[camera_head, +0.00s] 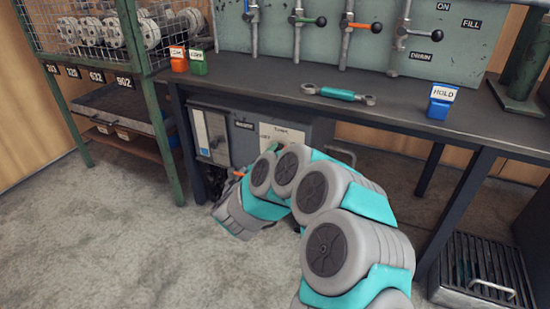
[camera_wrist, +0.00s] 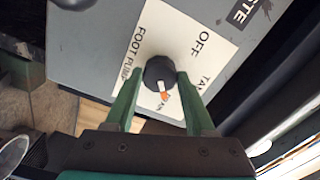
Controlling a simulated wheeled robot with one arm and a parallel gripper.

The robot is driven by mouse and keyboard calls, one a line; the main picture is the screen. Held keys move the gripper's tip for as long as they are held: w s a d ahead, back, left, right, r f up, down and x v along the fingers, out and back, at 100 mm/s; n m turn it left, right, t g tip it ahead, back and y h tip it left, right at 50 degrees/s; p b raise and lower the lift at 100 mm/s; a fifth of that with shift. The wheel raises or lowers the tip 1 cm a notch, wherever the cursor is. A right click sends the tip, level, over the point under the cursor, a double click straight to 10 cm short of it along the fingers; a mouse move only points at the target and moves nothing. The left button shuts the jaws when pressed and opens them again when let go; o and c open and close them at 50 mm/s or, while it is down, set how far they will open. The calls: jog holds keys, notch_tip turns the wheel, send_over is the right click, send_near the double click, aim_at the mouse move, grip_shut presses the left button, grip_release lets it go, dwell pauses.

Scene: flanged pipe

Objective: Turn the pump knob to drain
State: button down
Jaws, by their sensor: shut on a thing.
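The black pump knob (camera_wrist: 159,73) sits on a white label plate (camera_wrist: 152,40) on the grey pump box. My gripper (camera_wrist: 161,80) has its two green fingers shut on the knob, one on each side. The knob's white pointer with an orange tip points down in the wrist view, toward partly hidden lettering ending in what looks like "AIN". "FOOT PUMP" reads on the left, "OFF" at the upper right and a cut-off "TA" at the right.
The dark bench (camera_head: 400,97) overhangs the box. A green rack (camera_head: 143,93) stands to the left, a slatted crate (camera_head: 480,272) to the right. Open concrete floor lies at the left front.

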jog(key=shift+m, duration=0.8)
jog(key=shift+c, duration=1.2)
grip_release()
jog(key=shift+s, duration=0.1)
jog(key=v, duration=0.7)
jog(key=shift+s+p, duration=0.25)
jog(key=shift+p, duration=0.2)
jog(key=shift+a, duration=0.1)
